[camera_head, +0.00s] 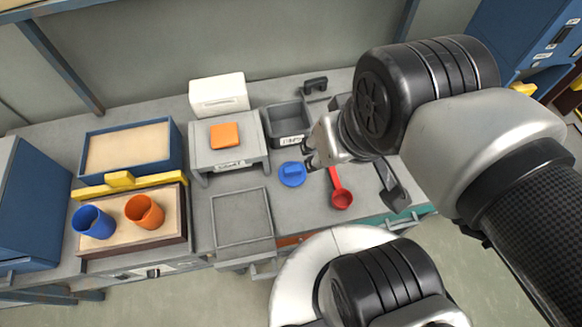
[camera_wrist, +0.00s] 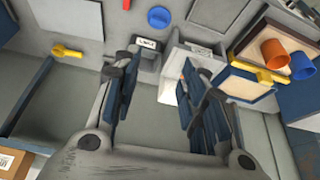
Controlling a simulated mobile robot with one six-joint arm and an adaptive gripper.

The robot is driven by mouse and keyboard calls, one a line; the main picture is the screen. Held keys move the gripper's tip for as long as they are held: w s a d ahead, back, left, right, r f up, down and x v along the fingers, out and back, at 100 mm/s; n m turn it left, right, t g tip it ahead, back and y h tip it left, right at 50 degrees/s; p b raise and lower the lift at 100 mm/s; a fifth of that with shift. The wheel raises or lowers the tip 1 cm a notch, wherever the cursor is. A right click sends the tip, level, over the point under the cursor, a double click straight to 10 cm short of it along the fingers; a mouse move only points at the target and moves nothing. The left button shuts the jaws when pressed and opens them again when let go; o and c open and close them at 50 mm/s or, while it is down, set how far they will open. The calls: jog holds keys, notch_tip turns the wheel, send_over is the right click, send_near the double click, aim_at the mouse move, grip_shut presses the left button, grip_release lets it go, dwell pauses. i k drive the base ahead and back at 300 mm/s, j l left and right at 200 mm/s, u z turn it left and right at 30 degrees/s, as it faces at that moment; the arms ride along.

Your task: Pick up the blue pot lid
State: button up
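The blue pot lid (camera_head: 292,174) is a small round disc with a raised handle, lying on the grey worktop. In the wrist view the lid (camera_wrist: 160,17) shows near the top edge, beyond my fingertips. My gripper (camera_head: 310,158) appears just above and right of the lid in the head view, apparently higher than the worktop. In the wrist view my gripper (camera_wrist: 157,68) has its two dark fingers wide apart, with nothing held between them.
A red ladle (camera_head: 340,196) lies right of the lid. A labelled grey bin (camera_head: 290,123) and a grey stand (camera_head: 208,156) bearing an orange block (camera_head: 225,135) are behind and left. An orange cup (camera_head: 145,211) and a blue cup (camera_head: 93,222) stand farther left.

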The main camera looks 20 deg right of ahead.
aim_at(292, 173)
jog(key=j+z, duration=0.1)
jog(key=j, duration=0.55)
jog(key=k+j+z, duration=0.1)
jog(key=j, duration=0.5)
jog(key=k+j+z, duration=0.1)
jog(key=j, duration=0.55)
